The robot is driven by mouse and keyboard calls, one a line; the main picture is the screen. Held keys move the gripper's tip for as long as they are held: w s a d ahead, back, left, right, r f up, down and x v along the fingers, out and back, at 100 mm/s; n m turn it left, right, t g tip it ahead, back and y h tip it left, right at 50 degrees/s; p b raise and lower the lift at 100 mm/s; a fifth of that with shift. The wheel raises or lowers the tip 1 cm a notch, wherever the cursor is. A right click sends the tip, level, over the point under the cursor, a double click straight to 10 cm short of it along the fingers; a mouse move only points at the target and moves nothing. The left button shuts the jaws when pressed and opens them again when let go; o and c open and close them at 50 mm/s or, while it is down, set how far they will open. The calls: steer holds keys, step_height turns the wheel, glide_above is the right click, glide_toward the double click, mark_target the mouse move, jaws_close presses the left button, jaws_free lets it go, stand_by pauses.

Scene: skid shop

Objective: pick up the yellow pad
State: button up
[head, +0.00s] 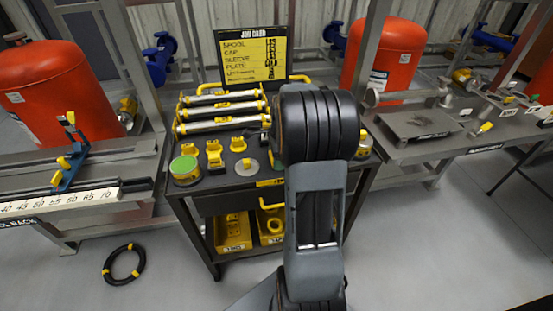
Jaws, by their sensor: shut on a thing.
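My arm stands in front of the right part of a dark cart (213,185) in the head view. Its links hide my gripper and whatever is between its jaws. No object can be told for certain as the yellow pad. Small yellow pieces stand on the cart top, including a yellow clamp-like piece (214,155) and another yellow piece (238,145). A round yellow-sided piece with a green top (185,168) is at the cart's left front. A small yellow piece (363,148) shows right of my arm.
Yellow-ended silver rollers (220,109) lie at the cart's back, before a yellow sign (252,58). Yellow bins (232,232) sit on the lower shelf. A bench with a scale (75,200) is left; a workbench (440,140) is right. A black hose ring (124,264) lies on the floor.

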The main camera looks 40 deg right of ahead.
steer(key=shift+r, duration=0.55)
step_height(320, 180, up, 2)
steer(key=shift+r+p, duration=0.15)
steer(key=shift+p, duration=0.15)
steer(key=s+d+r+p, duration=0.1)
steer(key=s+d+r, duration=0.6)
steer(key=s+r, duration=0.2)
steer(key=s, duration=0.2)
steer(key=shift+s+d+r, duration=0.3)
steer(key=shift+s+d, duration=0.05)
steer(key=shift+d, duration=0.05)
